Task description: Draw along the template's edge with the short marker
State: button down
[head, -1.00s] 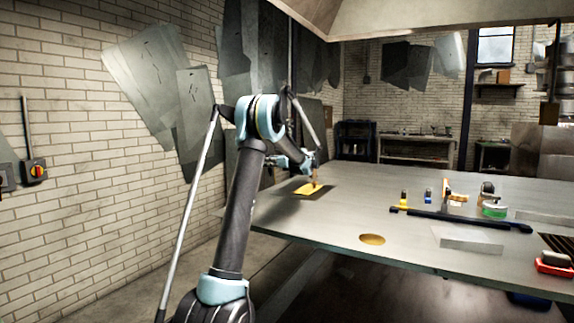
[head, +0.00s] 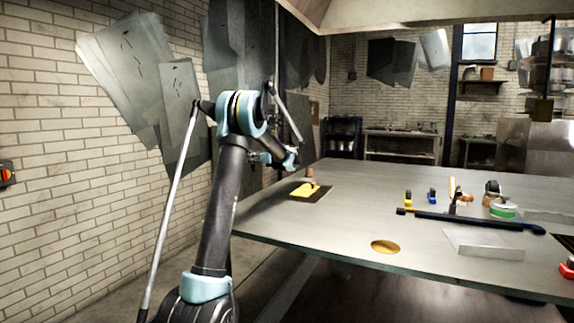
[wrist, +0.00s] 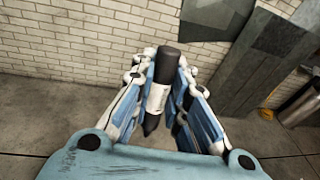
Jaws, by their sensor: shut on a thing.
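My gripper (wrist: 162,78) is shut on a short black marker with a white label (wrist: 157,97) in the wrist view. The marker's tapered end points down in that picture, with wall and floor behind it. In the head view my gripper (head: 292,160) is small, left of and above the yellow template (head: 303,191); the marker cannot be made out there. The template lies on a dark sheet (head: 322,194) at the table's left end. A small brown upright piece (head: 310,173) shows at the template's far side; I cannot tell whether it touches it.
On the table (head: 340,222) stand small yellow (head: 408,198) and blue (head: 432,196) items. A long black bar (head: 470,219), a green-rimmed roll (head: 503,210), a pale metal block (head: 483,243) and a brass disc (head: 385,246) lie to the right. A brick wall (head: 80,200) is at left.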

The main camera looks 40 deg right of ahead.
jog(key=s+d+m+h, duration=0.15)
jog(key=s+d, duration=0.25)
jog(key=s, duration=0.7)
jog(key=m+h, duration=0.1)
jog(key=h, duration=0.2)
send_over(293, 191)
jog(key=a, duration=0.3)
jog(key=shift+s+d+r+t+y, duration=0.15)
jog(key=shift+r+t+y, duration=0.1)
jog(key=shift+r+t, duration=0.2)
jog(key=shift+f, duration=0.1)
jog(key=shift+f, duration=3)
jog(key=shift+f, duration=0.35)
jog(key=shift+s, duration=0.2)
jog(key=shift+w+d, duration=0.1)
jog(key=shift+d, duration=0.15)
jog(key=shift+w+d, duration=0.25)
jog(key=shift+d, duration=0.35)
jog(key=shift+w+d, duration=0.25)
jog(key=shift+d, duration=0.3)
